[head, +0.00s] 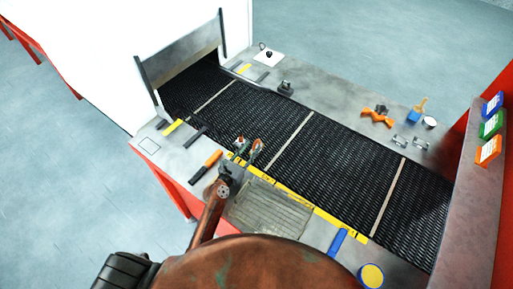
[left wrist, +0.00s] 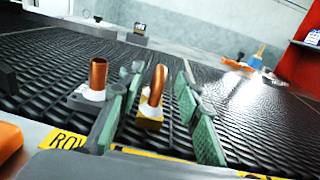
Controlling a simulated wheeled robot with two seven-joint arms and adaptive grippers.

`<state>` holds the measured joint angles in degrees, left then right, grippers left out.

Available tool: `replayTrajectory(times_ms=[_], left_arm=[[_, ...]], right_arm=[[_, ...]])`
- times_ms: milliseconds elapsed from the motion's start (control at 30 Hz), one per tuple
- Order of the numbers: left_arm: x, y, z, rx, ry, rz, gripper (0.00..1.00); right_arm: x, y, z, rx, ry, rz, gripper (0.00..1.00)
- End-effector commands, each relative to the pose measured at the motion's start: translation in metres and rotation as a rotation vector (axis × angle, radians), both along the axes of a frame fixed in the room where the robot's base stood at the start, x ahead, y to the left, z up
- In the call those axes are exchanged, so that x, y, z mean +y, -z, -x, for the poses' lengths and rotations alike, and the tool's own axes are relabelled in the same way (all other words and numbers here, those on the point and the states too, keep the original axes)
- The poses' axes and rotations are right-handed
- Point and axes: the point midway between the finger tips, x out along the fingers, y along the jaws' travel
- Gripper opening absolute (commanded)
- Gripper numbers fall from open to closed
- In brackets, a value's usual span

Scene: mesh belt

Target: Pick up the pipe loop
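The pipe loop (left wrist: 156,86), a bent copper pipe on a yellowish base, stands on the black mesh belt in the left wrist view. My left gripper (left wrist: 160,95) is open, with one green-padded finger on each side of the loop and visible gaps between. In the head view my left gripper (head: 247,152) is over the belt's near edge; the loop is too small there to tell apart surely. A straight copper pipe (left wrist: 98,74) with a white base stands left of the left finger. My right gripper is not in view.
The mesh belt (head: 335,165) runs from the white machine to the lower right. An orange-handled tool (head: 207,166) lies on the near ledge. Orange parts (head: 377,118) and a blue cup-like item (head: 416,115) stand on the far ledge. Coloured boxes (head: 490,125) line the right shelf.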

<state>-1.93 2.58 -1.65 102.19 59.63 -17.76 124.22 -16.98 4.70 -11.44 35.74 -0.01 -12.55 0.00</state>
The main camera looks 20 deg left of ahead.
Motion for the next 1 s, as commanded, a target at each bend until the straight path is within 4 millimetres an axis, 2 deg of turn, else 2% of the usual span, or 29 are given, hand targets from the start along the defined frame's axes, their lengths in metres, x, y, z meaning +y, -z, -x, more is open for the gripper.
replayTrajectory(times_ms=[200,300,567,1000], left_arm=[[-0.011,0.003,-0.032,-0.002,0.002,0.0,0.32],[-0.013,0.003,-0.041,-0.001,0.002,-0.001,0.32],[-0.014,0.004,-0.043,0.0,0.001,0.0,0.32],[-0.014,0.004,-0.043,0.0,0.001,0.0,0.03]], right_arm=[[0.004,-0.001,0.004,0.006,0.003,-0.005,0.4],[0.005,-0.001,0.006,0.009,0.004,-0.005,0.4],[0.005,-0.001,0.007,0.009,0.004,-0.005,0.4],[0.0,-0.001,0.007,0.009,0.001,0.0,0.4]])
